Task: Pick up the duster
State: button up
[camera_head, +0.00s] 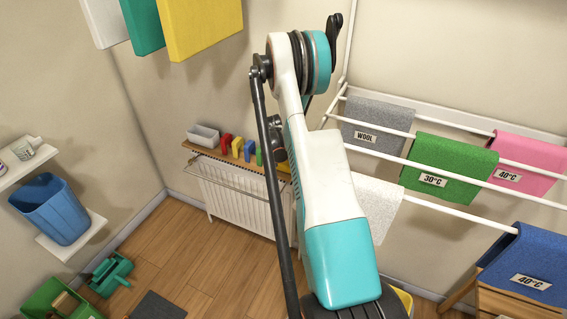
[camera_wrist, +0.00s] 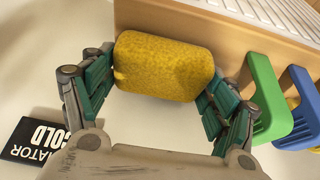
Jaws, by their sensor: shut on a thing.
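A yellow, rough-textured rounded block (camera_wrist: 165,66), which looks like the duster, sits between the two green-padded fingers of my gripper (camera_wrist: 163,78) in the wrist view. The fingers press on its left and right ends, so my gripper is shut on it. The block lies close against the tan wooden shelf edge behind it; I cannot tell whether they touch. In the head view my arm hides the gripper and most of what it holds.
A green hook (camera_wrist: 266,100) and a blue hook (camera_wrist: 305,112) stand close right of my gripper. A black label (camera_wrist: 38,142) is at lower left. The head view shows a wall shelf (camera_head: 190,146) over a white radiator (camera_head: 235,195), and a drying rack with cloths (camera_head: 447,165) at right.

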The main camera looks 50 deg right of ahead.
notch_tip(320, 180, up, 20)
jog(key=p, duration=0.5)
